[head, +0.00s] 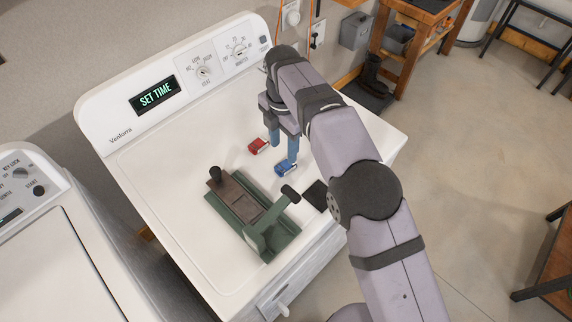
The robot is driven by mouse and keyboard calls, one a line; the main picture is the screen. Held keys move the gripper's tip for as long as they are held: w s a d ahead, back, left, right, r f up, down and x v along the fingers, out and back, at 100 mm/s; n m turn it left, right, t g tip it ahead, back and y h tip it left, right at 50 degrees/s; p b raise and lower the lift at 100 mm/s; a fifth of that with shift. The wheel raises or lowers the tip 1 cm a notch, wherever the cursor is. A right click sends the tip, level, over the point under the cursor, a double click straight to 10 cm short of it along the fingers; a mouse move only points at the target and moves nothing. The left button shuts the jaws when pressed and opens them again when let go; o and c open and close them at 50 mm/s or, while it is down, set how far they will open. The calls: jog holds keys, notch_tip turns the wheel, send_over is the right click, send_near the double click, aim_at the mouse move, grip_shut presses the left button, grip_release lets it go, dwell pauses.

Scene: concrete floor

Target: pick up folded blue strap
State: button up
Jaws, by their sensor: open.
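The folded blue strap (285,169) lies on the white top of the dryer-like machine (165,185), right of centre in the head view. My gripper (283,152) points down at the strap with its two blue fingers apart. One fingertip is right at the strap's upper edge in the picture; the other is up and to the left, near a red folded strap (258,146). I cannot tell whether either finger touches a strap. Nothing shows held between the fingers.
A green and brown vise-like tool (236,203) with dark knobs stands just below-left of the blue strap. A dark flat square (315,195) lies to the right, partly beside my arm. The control panel (190,80) rises at the back. The machine top's left part is clear.

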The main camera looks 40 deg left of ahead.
aim_at(286, 164)
jog(key=shift+w+d+f+p, duration=0.15)
jog(key=shift+f+p, duration=0.65)
jog(key=shift+f, duration=0.85)
jog(key=shift+d+f+p, duration=0.15)
jog(key=shift+f+p, duration=0.65)
jog(key=shift+f, duration=0.8)
jog(key=c, duration=1.1)
